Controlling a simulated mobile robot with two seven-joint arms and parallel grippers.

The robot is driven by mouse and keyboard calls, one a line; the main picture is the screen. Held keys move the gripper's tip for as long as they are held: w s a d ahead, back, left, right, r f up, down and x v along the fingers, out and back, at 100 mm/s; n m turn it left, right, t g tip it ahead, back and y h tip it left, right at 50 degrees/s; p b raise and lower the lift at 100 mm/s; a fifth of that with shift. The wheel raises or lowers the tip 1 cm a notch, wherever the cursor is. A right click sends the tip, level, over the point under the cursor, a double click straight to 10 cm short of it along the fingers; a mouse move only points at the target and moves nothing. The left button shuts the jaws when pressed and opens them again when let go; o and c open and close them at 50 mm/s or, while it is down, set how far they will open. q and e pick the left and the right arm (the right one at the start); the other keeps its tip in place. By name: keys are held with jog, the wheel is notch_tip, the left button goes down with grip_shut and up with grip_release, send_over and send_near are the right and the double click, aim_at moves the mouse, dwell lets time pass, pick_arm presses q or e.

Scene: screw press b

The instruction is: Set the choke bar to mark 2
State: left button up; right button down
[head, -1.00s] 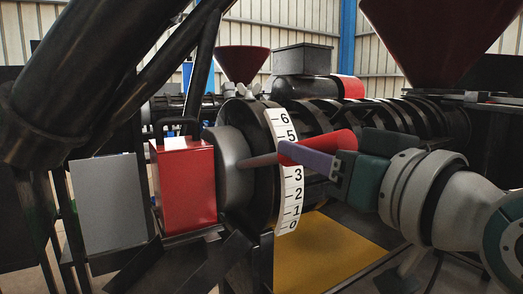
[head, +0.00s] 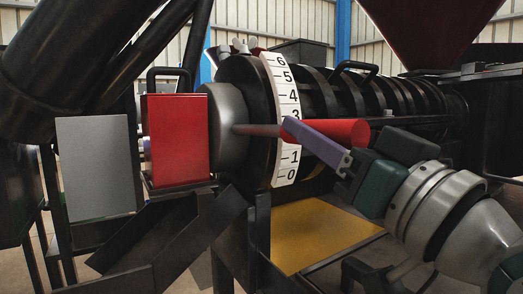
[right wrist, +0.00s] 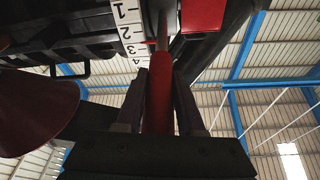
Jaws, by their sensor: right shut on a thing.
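The choke bar shows as a grey rod (head: 257,130) with a red handle (head: 350,132). It comes out from a grey hub (head: 228,130) and crosses a white scale strip (head: 287,98) marked 0 to 6. In the head view the bar lies between marks 3 and 1 and covers mark 2. My right gripper (head: 300,132) is shut on the red handle; one purple finger lies across its front. In the right wrist view the handle (right wrist: 159,95) runs between both fingers (right wrist: 158,88), and the scale (right wrist: 128,32) shows beside the rod. My left gripper is out of view.
A red box (head: 176,140) with a black handle stands left of the hub, beside a grey panel (head: 97,167). The black ribbed barrel (head: 345,100) runs behind the bar. A yellow plate (head: 315,232) lies below. Dark slanted frame parts (head: 180,235) are at lower left.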

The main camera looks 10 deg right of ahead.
pick_arm(q)
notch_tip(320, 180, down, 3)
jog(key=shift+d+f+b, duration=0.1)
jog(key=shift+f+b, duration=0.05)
jog(key=shift+b, duration=0.8)
pick_arm(e)
notch_tip(320, 180, down, 2)
jog(key=shift+f+t, duration=0.15)
jog(key=shift+t, duration=0.25)
jog(key=c, duration=0.5)
grip_release()
jog(key=v, duration=1)
